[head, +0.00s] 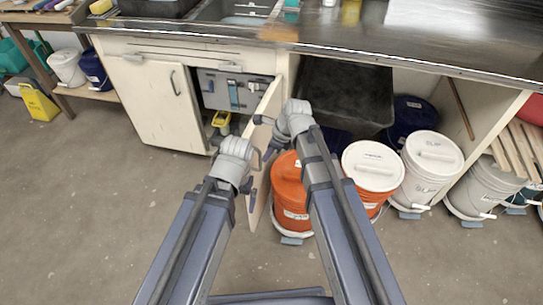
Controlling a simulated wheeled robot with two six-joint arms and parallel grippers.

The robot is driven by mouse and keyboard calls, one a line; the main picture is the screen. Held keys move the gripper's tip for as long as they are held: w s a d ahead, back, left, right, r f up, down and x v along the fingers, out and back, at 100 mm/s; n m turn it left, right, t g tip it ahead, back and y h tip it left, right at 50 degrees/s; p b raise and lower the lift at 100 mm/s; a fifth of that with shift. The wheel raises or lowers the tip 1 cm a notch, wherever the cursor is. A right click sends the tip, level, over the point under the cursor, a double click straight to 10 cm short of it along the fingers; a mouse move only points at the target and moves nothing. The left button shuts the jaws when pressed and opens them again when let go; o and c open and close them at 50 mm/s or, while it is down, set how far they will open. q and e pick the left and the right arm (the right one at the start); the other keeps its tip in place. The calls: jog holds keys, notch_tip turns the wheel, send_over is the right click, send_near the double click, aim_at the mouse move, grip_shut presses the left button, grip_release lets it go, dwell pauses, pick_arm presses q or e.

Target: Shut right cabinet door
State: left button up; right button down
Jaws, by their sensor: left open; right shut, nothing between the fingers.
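The right cabinet door (268,106) under the sink stands open, swung out toward me, and I see it at a steep angle. The left cabinet door (150,98) is shut, with a dark handle. My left gripper (258,170) is open, low in front of the open door's near part. My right gripper (262,120) is shut and empty, by the door's upper near edge. I cannot tell whether either gripper touches the door. The arms hide part of the door, and its handle cannot be made out.
Orange buckets (290,190) stand right of the open door, one partly behind my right arm. White-lidded buckets (432,155) stand farther right on dollies. A dark bin (345,95) sits under the counter (340,45). A yellow wet-floor sign (38,102) is at left. The floor in front is clear.

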jog(key=shift+w+a+f+b, duration=0.1)
jog(key=shift+w+a+f, duration=0.2)
jog(key=shift+a, duration=0.4)
jog(key=shift+w+a+f+b, duration=0.15)
jog(key=shift+w+a+f, duration=0.15)
jog(key=shift+a, duration=0.45)
jog(key=shift+w+a+f+b, duration=0.1)
jog(key=shift+w+a+f, duration=0.2)
jog(key=shift+a, duration=0.4)
